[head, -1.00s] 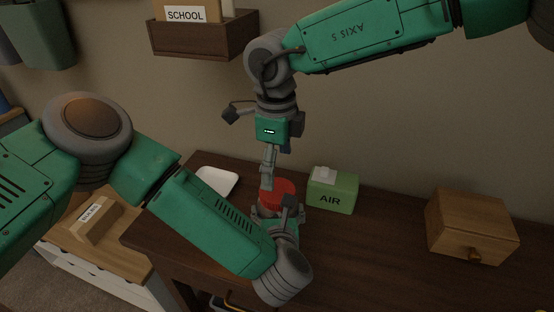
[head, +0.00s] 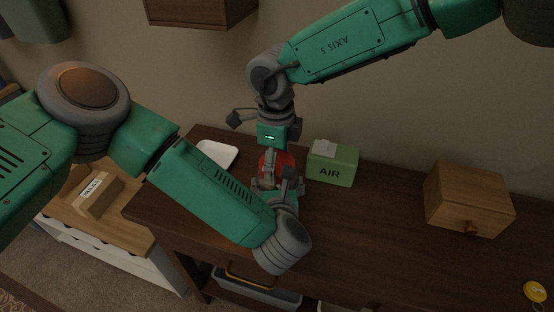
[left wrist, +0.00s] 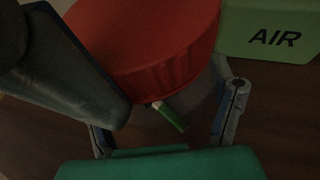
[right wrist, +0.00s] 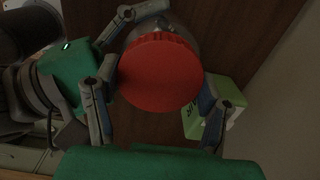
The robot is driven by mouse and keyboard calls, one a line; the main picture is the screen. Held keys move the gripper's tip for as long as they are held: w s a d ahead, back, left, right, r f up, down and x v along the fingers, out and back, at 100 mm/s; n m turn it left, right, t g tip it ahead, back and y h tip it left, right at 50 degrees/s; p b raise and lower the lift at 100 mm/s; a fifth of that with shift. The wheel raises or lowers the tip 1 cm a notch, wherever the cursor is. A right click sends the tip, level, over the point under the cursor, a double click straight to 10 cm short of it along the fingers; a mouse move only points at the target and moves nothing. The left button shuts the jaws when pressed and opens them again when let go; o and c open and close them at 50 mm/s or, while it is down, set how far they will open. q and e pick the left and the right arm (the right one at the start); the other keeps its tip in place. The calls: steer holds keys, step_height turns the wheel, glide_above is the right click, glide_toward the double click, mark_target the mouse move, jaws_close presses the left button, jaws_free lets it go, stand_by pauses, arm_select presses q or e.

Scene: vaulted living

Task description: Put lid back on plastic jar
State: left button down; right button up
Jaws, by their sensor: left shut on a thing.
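The red ribbed lid (right wrist: 160,73) sits on top of the clear plastic jar (left wrist: 200,98). It also shows in the left wrist view (left wrist: 145,45). Something green (left wrist: 170,116) shows through or beside the jar wall. My left gripper (head: 275,186) is shut on the jar and holds it from the front. My right gripper (right wrist: 160,88) is above, pointing down, its fingers spread on either side of the lid and very close to its rim. Whether the lid sits fully down on the jar is hard to tell.
A green box marked AIR (head: 332,166) stands right of the jar. A white dish (head: 217,154) lies behind left. A wooden drawer box (head: 468,200) and a yellow round item (head: 535,291) are at right. The dark table (head: 390,235) is clear between.

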steer(key=shift+w, duration=0.1)
steer(key=shift+c, duration=0.4)
steer(key=o, duration=1.4)
steer(key=shift+c, duration=0.2)
steer(key=shift+r, duration=0.1)
step_height(320, 180, up, 12)
arm_select(q)
jaws_free()
